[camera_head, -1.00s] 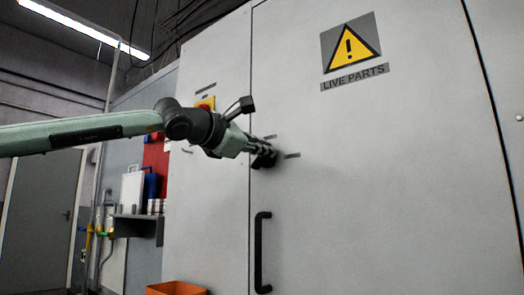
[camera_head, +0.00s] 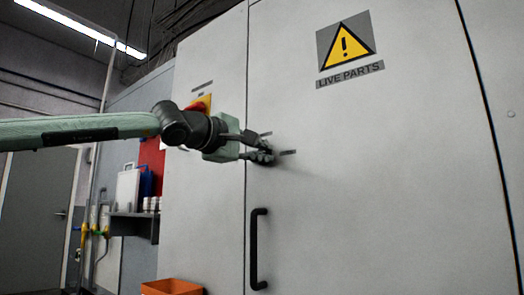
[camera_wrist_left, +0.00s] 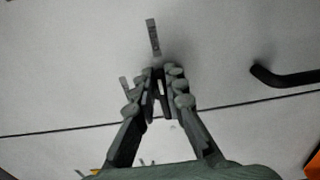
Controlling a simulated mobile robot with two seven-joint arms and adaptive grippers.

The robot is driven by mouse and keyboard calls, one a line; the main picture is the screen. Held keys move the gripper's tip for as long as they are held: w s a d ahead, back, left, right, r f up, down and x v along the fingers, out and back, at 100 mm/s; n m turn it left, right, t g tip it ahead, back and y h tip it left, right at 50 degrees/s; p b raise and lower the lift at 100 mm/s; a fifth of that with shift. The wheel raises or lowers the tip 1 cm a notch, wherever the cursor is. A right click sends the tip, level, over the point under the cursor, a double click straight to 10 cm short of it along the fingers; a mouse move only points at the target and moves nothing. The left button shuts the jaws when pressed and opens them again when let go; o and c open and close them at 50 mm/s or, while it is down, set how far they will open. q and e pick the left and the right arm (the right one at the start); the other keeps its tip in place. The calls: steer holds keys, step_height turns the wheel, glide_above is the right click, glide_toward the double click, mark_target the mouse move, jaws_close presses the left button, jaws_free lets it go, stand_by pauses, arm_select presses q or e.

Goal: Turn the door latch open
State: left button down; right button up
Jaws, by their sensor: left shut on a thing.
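My left gripper (camera_head: 264,154) reaches from the left to the edge of the pale grey cabinet door (camera_head: 360,190). It also shows in the left wrist view (camera_wrist_left: 160,86), its two fingers closed on the dark door latch (camera_wrist_left: 160,92). The fingers hide most of the latch, and I cannot tell its exact angle. My right gripper is in neither view.
A black door handle (camera_head: 254,250) stands below the gripper. A red and yellow switch (camera_head: 200,105) is behind my wrist. A yellow "LIVE PARTS" warning sign (camera_head: 346,46) is higher up. An orange bin (camera_head: 172,287) and a shelf (camera_head: 134,226) are at lower left.

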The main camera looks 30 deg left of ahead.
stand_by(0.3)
arm_select(q)
steer(key=c, duration=1.6)
jaws_free()
steer(key=shift+s, duration=0.1)
steer(key=s, duration=0.8)
steer(key=s+a, duration=0.1)
steer(key=s, duration=0.2)
steer(key=shift+s, duration=0.4)
